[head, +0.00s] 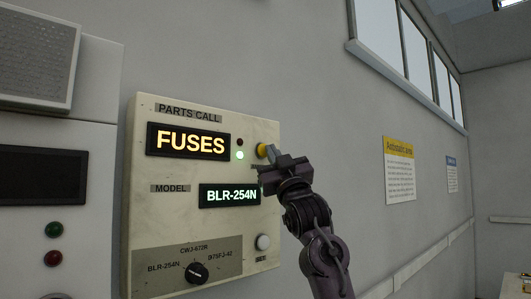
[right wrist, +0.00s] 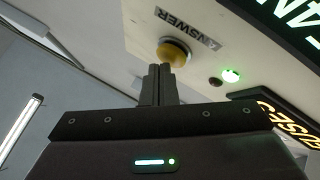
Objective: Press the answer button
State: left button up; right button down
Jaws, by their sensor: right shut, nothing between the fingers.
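The yellow answer button (head: 262,150) sits on the right side of the cream parts call panel (head: 142,200), right of the lit FUSES display. My left gripper is not in view.
The panel carries a FUSES display (head: 190,142), a lit green lamp (head: 240,155), a dark lamp (head: 240,142), a BLR-254N display (head: 230,195), a white SET button (head: 263,242) and a black selector knob (head: 196,272) pointing toward BLR-254N. A grey cabinet stands left.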

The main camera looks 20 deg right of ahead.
jog(key=shift+s+d, duration=0.2)
jog(key=shift+s, duration=0.25)
jog(key=s+b, duration=0.1)
jog(key=s+d+b, duration=0.1)
jog(key=s, duration=0.1)
jog(key=s+b, duration=0.1)
jog(key=shift+s+d, duration=0.3)
jog(key=shift+s, duration=0.1)
